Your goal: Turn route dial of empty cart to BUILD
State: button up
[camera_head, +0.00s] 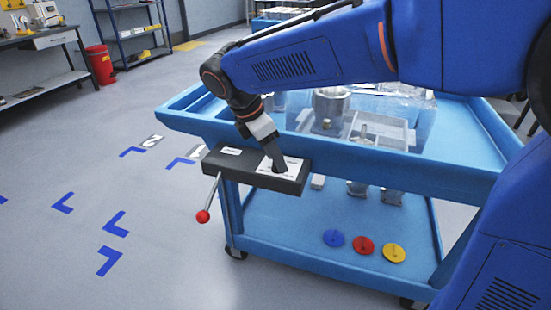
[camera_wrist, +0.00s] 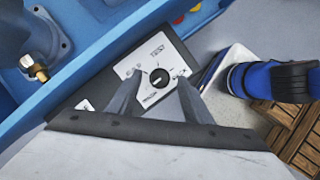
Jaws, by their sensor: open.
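The blue cart (camera_head: 330,262) has a dark control box (camera_head: 230,163) on its near edge. A white label plate (camera_head: 293,172) lies on the box, and in the wrist view this plate (camera_wrist: 172,58) bears the black round route dial (camera_wrist: 158,77). One word beside the dial looks like TEST; the other labels and the dial's setting are too small to read surely. My gripper (camera_wrist: 158,84) is open, its fingers on either side of the dial. I cannot tell whether they touch it. In the head view my gripper (camera_head: 277,163) points down at the plate and hides the dial.
A lever with a red ball (camera_head: 203,216) sticks out of the box's left end. Metal parts (camera_head: 331,103) and clear bins stand on the cart's top. Blue, red (camera_head: 363,245) and yellow discs lie on its lower shelf. The floor at left is open, with blue corner marks.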

jog(key=shift+w+d+f, duration=0.1)
jog(key=shift+d+f, duration=0.15)
jog(key=shift+f, duration=0.25)
jog(key=c, duration=1)
jog(key=shift+m, duration=0.3)
jog(key=m+g, duration=0.2)
jog(key=m, duration=0.3)
jog(key=shift+w, duration=0.2)
jog(key=m+g, duration=0.1)
jog(key=m, duration=0.2)
jog(key=m+g, duration=0.1)
jog(key=m, duration=0.2)
jog(key=shift+w+y, duration=0.15)
jog(key=shift+y, duration=0.15)
jog(key=shift+g, duration=0.3)
